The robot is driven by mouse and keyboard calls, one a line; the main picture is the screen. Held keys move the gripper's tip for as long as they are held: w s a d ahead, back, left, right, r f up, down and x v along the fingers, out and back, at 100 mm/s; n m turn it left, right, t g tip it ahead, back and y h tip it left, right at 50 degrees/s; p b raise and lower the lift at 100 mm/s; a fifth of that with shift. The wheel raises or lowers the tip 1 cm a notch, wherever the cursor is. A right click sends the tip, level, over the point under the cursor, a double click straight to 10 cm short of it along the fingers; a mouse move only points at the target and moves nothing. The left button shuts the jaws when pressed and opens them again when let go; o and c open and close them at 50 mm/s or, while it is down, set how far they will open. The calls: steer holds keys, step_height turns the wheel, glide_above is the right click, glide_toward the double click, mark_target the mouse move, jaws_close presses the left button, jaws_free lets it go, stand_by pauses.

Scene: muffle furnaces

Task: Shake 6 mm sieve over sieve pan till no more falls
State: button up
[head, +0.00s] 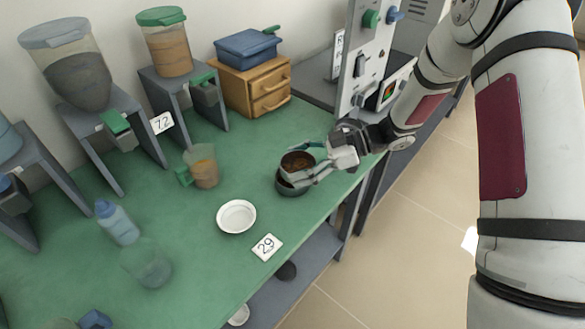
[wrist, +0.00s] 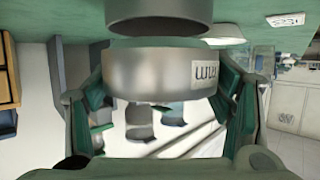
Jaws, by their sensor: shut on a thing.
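My gripper (head: 322,170) is shut on the 6 mm sieve (head: 298,161), a grey round ring with brown material showing inside. In the wrist view the sieve (wrist: 150,72) sits between both fingers (wrist: 158,92), and its white label reads "6 mm" upside down. The sieve pan (head: 290,189) is a dark grey round dish on the green bench, directly under the sieve in the head view. The pan (wrist: 165,22) also shows in the wrist view, with a narrow gap between it and the sieve.
A white dish (head: 236,217) and a card marked 29 (head: 267,247) lie left of the pan. A clear jug (head: 203,168) with brown contents stands farther left. A grey panelled unit (head: 372,65) rises behind my gripper. The bench's front edge runs close by.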

steer(key=a, duration=0.2)
steer(key=shift+a, duration=0.3)
steer(key=shift+d, duration=1.3)
steer(key=shift+a+r+p, duration=0.25)
steer(key=shift+r+p, duration=0.15)
steer(key=shift+r, duration=0.25)
steer(key=shift+a+r+p, duration=0.2)
steer(key=shift+r+p, duration=0.2)
steer(key=shift+r, duration=0.3)
steer(key=shift+a+r+p, duration=0.25)
steer(key=shift+r+p, duration=0.15)
steer(key=shift+r, duration=0.25)
